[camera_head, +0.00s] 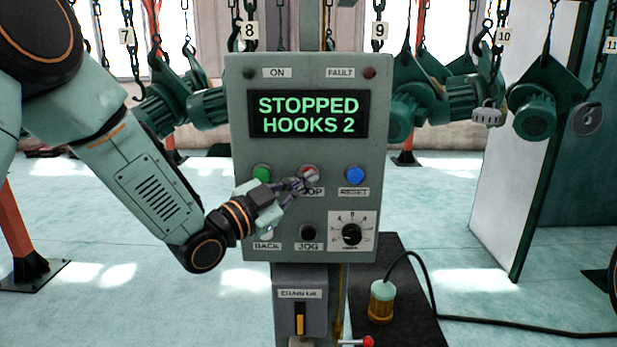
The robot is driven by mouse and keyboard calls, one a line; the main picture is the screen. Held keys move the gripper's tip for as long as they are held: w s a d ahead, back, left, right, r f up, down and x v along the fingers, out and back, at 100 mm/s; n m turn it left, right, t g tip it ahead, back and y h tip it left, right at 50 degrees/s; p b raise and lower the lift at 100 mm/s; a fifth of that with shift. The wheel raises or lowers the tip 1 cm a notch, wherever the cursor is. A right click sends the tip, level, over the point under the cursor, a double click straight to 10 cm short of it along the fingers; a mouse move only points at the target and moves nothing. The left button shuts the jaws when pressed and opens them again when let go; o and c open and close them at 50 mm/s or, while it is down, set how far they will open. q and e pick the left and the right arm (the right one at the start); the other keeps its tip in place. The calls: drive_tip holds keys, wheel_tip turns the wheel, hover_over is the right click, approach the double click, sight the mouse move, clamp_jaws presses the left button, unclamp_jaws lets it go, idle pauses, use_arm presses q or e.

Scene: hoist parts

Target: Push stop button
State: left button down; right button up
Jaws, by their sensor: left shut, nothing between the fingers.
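The control panel (300,219) is a grey box facing me. Its display (308,115) reads "STOPPED HOOKS 2" in green. The red stop button (308,171) is in the middle of the button row, its label partly covered by my left gripper. My left gripper (297,184) is shut and empty, with its tips at the lower left edge of the stop button. I cannot tell whether they touch it. A green button (262,173) is to the left and a blue reset button (355,175) to the right. My right gripper is not in view.
Below are a white back button (267,233), a black jog button (308,233) and a dial (352,231). A smaller box with a yellow lever (299,318) hangs underneath. Green hoists (443,100) hang behind.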

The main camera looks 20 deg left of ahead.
use_arm(q)
drive_tip(key=shift+s, duration=0.15)
drive_tip(key=shift+s+d, duration=0.2)
drive_tip(key=shift+s, duration=0.45)
drive_tip(key=shift+s+d, duration=0.25)
drive_tip(key=shift+s, duration=0.55)
drive_tip(key=shift+s+d, duration=0.2)
drive_tip(key=shift+s, duration=0.55)
drive_tip(key=shift+s+d, duration=0.25)
drive_tip(key=shift+s, duration=0.55)
